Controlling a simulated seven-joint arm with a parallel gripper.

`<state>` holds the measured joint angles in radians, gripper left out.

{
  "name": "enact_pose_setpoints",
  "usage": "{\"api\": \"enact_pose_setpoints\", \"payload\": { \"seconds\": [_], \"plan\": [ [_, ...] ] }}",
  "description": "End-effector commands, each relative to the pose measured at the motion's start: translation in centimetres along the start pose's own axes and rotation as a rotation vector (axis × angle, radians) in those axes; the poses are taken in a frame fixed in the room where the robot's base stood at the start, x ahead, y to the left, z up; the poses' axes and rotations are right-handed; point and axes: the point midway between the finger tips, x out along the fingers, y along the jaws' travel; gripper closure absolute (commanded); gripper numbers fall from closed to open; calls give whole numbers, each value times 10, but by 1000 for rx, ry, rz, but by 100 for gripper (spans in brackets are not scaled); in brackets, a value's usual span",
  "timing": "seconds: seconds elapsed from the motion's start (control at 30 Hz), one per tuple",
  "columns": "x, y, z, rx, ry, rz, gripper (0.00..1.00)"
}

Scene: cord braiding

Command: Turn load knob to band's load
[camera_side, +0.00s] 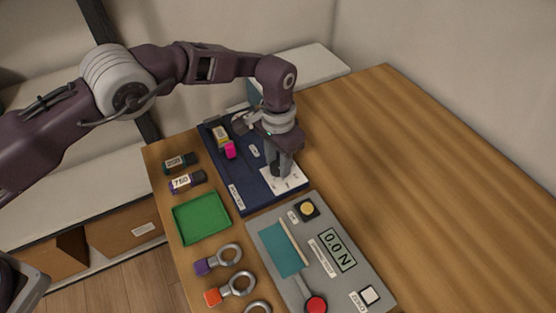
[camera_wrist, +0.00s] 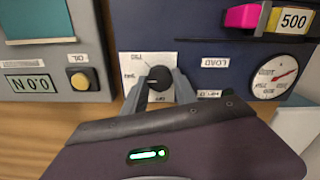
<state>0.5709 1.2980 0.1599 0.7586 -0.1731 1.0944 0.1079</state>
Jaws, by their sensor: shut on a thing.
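My gripper (camera_wrist: 160,88) is shut on the black load knob (camera_wrist: 159,74), with one finger on each side of it. The knob sits on a white dial card (camera_wrist: 134,65) with small markings around it, too small to read surely. In the side view my gripper (camera_side: 280,168) points down onto the card (camera_side: 292,184) and mostly hides the knob. A "LOAD" label (camera_wrist: 215,62) is beside the card on the dark blue panel (camera_wrist: 190,25). A yellow band marked "500" (camera_wrist: 291,20), with a magenta end, lies on the panel. A round gauge (camera_wrist: 275,76) has a red needle.
Two dark pieces marked "250" (camera_side: 178,161) and "750" (camera_side: 186,181) lie left of the panel. A green tray (camera_side: 202,218), ring-handled pieces (camera_side: 238,284) and a grey console (camera_side: 320,262) with a 0.0 N display stand nearer. The table's right side is clear.

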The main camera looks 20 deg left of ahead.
Motion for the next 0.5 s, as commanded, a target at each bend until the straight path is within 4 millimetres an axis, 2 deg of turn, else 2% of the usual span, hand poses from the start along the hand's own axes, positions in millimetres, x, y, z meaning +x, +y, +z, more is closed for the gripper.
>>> {"api": "enact_pose_setpoints", "payload": {
  "seconds": [0.5],
  "plan": [
    [-1, 0, -1, 34, 3, 1, 100]
  ]
}}
